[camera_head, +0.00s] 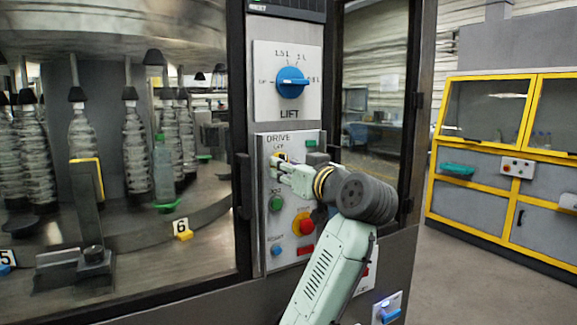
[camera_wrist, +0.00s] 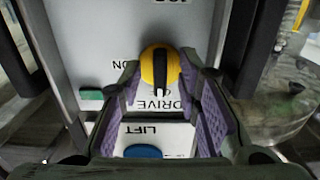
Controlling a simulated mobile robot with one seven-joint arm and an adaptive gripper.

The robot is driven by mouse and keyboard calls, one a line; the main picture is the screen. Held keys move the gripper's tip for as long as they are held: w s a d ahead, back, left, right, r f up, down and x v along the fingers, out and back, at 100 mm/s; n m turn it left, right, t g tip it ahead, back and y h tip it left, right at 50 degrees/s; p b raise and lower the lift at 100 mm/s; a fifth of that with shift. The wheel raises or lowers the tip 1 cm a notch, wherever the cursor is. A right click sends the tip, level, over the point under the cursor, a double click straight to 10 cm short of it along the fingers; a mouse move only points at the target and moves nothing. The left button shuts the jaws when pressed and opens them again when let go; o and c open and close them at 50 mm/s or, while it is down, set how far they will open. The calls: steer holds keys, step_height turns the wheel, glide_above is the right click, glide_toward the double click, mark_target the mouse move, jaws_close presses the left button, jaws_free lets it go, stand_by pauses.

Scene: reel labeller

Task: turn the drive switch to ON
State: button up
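The drive switch (camera_wrist: 160,67) is a round yellow knob with a black bar across it, seen upside down in the wrist view. The bar's white tip points to the DRIVE lettering, where OFF is printed in the head view; ON is printed to one side. My gripper (camera_wrist: 161,78) is open, with one purple-padded finger on each side of the knob. I cannot tell whether the fingers touch it. In the head view my gripper (camera_head: 274,167) is at the top of the DRIVE panel (camera_head: 266,236) and hides most of the knob.
The blue LIFT knob (camera_head: 291,82) is above the DRIVE panel. A green button (camera_head: 277,203), a red stop button (camera_head: 304,224) and a blue button (camera_head: 276,250) lie below my gripper. Door frames with dark handles flank the column. Open floor lies to the right.

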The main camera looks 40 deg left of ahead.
jaws_close()
steer(key=shift+m, duration=0.4)
stand_by(0.4)
steer(key=m, duration=1.7)
steer(key=shift+s+r, duration=0.1)
steer(key=shift+r, duration=0.1)
steer(key=shift+m, duration=0.3)
jaws_free()
stand_by(0.4)
